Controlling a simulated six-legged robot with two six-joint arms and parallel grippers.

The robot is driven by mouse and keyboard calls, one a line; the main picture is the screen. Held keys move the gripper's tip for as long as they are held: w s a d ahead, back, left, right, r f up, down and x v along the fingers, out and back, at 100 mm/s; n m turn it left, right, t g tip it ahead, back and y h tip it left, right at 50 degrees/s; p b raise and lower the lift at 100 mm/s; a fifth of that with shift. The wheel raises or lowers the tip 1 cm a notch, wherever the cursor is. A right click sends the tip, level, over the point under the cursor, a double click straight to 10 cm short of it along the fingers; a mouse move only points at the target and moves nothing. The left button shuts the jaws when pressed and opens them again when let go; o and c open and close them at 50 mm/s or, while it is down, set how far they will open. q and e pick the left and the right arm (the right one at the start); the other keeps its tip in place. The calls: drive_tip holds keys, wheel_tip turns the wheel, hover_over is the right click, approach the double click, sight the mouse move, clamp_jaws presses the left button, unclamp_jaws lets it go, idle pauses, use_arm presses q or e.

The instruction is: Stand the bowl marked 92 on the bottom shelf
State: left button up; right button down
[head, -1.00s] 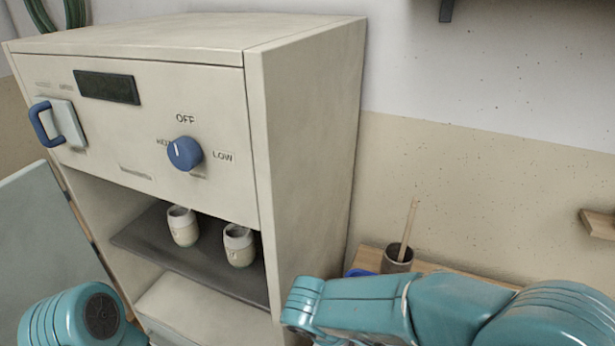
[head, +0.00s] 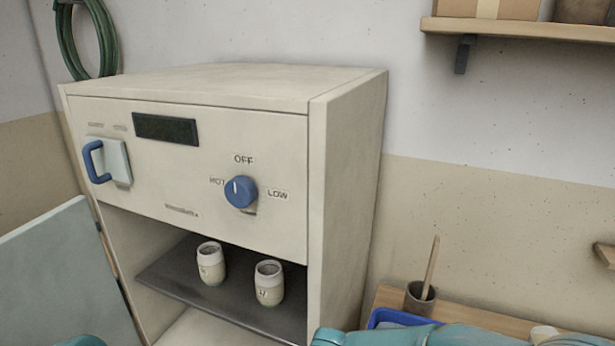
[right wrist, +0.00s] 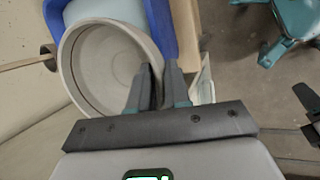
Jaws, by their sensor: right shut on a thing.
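In the right wrist view my right gripper (right wrist: 159,72) is shut on the rim of a round, pale grey bowl (right wrist: 105,65). The bowl's open inside faces the camera; no number shows on it. The cabinet (head: 345,200) stands in the head view with its lower front open. A dark shelf (head: 225,300) inside it holds two cups. Below it a pale bottom surface (head: 190,330) shows only in part, cut off by the frame's lower edge. Only bits of my teal arms show in the head view, and my left gripper is out of sight.
Two pale cups (head: 211,265) and (head: 269,285) stand upright on the dark shelf. An open door panel (head: 70,275) is at the left. A blue tray (head: 385,318) and a dark pot (head: 420,298) with a stick are on a wooden bench at right.

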drive_tip(key=d, duration=0.1)
drive_tip(key=w+d+f+m, duration=0.1)
drive_tip(key=d, duration=0.1)
drive_tip(key=w+d+m+g, duration=0.1)
drive_tip(key=shift+d+f, duration=0.2)
drive_tip(key=shift+f, duration=0.1)
drive_tip(key=d+m, duration=0.1)
drive_tip(key=m, duration=0.1)
drive_tip(key=w+d+m+g, duration=0.1)
drive_tip(key=d+m, duration=0.1)
drive_tip(key=d+m+g, duration=0.1)
drive_tip(key=shift+w+d+f+m, duration=0.15)
drive_tip(key=shift+w+m, duration=0.1)
drive_tip(key=shift+m, duration=0.15)
drive_tip(key=shift+d+r+m+g, duration=0.2)
drive_tip(key=shift+r+m+g, duration=0.25)
drive_tip(key=shift+m, duration=0.35)
drive_tip(key=shift+r+m+g, duration=0.25)
drive_tip(key=shift+m+g, duration=0.1)
drive_tip(key=shift+m, duration=0.25)
drive_tip(key=shift+s+r+m, duration=0.15)
drive_tip(key=shift+s+m, duration=0.25)
drive_tip(key=shift+m, duration=0.1)
drive_tip(key=shift+a, duration=0.1)
